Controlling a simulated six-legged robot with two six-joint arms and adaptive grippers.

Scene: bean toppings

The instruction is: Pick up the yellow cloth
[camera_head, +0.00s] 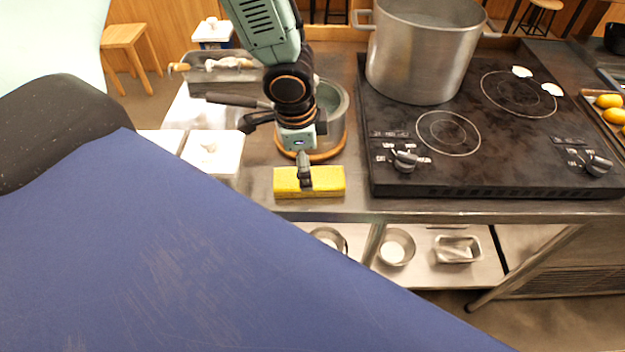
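The yellow cloth (330,182) is a flat, block-like yellow piece at the front edge of the steel counter, left of the stove. My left gripper (304,184) comes down from the top, left of centre, and its tips overlap the middle of the cloth in the head view. The fingers show as one narrow dark shape, seen edge-on, so I cannot tell whether they are open or shut, or whether they touch the cloth. The part of the cloth behind the fingers is hidden. My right gripper is not in view.
Close behind the cloth stands a pan (335,105) on a wooden board (329,155), partly hidden by my arm. A black stove (510,150) with a large pot (420,55) is to the right. White trays (215,160) stand left. A large blue surface fills the lower left.

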